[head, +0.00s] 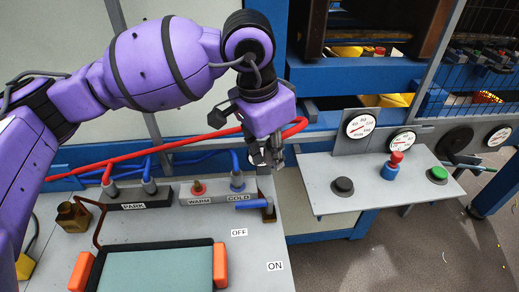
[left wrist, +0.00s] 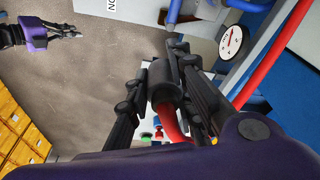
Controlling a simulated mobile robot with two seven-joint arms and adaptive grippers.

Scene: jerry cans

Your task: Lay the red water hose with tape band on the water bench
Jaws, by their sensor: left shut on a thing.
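The red hose (head: 185,141) runs from the left across the back of the water bench (head: 252,252), passes behind my left gripper and bends at its right. My left gripper (head: 267,160) is above the bench's back right part, pointing down. In the left wrist view, its fingers (left wrist: 165,95) are shut on the hose's dark cylindrical end (left wrist: 164,82), with red hose (left wrist: 170,122) coming out of it. I cannot make out a tape band. My right gripper (left wrist: 72,34) shows small at the upper left of the left wrist view; its jaw state is unclear.
The bench has PARK (head: 133,206), WARM (head: 198,201) and COLD (head: 238,196) blocks, with fittings and blue hoses. A dark-framed panel with orange ends (head: 220,265) lies in front. A grey shelf with buttons (head: 343,186) and gauges (head: 360,126) stands at the right.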

